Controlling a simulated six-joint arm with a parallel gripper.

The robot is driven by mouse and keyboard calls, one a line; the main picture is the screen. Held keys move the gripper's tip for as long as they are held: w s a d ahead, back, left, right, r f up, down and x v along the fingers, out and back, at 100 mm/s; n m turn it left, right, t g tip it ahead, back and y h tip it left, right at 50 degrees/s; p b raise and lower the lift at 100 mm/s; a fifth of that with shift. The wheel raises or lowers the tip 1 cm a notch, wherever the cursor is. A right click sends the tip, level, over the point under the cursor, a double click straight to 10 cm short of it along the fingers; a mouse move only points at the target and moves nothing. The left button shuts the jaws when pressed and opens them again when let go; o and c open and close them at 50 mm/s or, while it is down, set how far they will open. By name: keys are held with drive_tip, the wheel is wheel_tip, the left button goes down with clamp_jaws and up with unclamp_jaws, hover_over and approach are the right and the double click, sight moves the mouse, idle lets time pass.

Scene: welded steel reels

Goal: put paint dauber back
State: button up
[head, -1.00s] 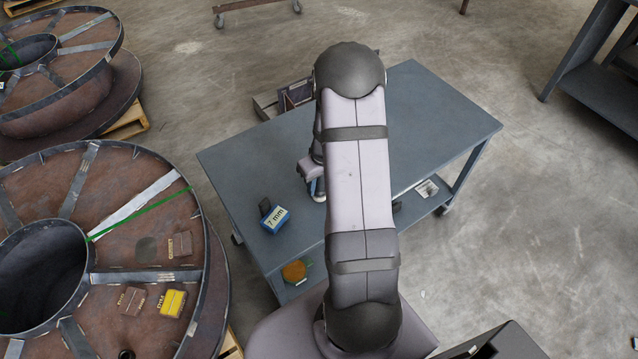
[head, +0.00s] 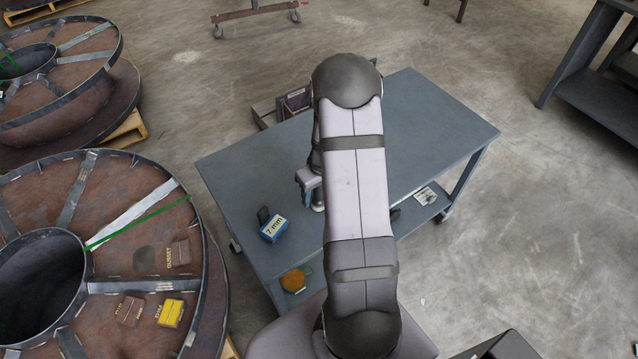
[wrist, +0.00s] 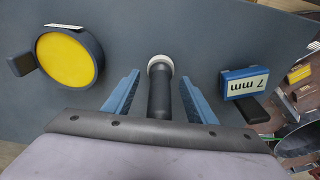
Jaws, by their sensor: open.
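A dark cylinder with a pale ringed end, likely the paint dauber (wrist: 159,96), shows in the wrist view on the grey table. My gripper (wrist: 159,78) is open, with one blue finger on each side of it. Gaps show between the cylinder and both fingers. Its lower part in the picture is hidden by my gripper body, and I cannot tell whether it stands or lies. In the head view my gripper (head: 309,186) is low over the table, partly behind my arm, and the cylinder cannot be made out clearly there.
A blue "7 mm" block (head: 273,229) with a black part stands on the table (head: 440,120). A round yellow-faced thing (wrist: 69,58) lies on the other side in the wrist view. A large steel reel (head: 110,230) is at the left. The table's right half is clear.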

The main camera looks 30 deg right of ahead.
wheel_tip(320, 180, up, 12)
drive_tip(key=s, duration=0.2)
drive_tip(key=s+a+r+g, duration=0.1)
drive_tip(key=s+a, duration=0.6)
drive_tip(key=a, duration=0.2)
drive_tip(key=s+a+r, duration=0.2)
drive_tip(key=s+a, duration=0.5)
drive_tip(key=a, duration=0.3)
drive_tip(key=shift+s+g+b, duration=0.25)
drive_tip(key=shift+g+b, duration=0.05)
drive_tip(key=shift+g, duration=0.1)
drive_tip(key=shift+r, duration=0.15)
wheel_tip(320, 180, up, 6)
drive_tip(key=p, duration=0.6)
drive_tip(key=shift+r, duration=0.1)
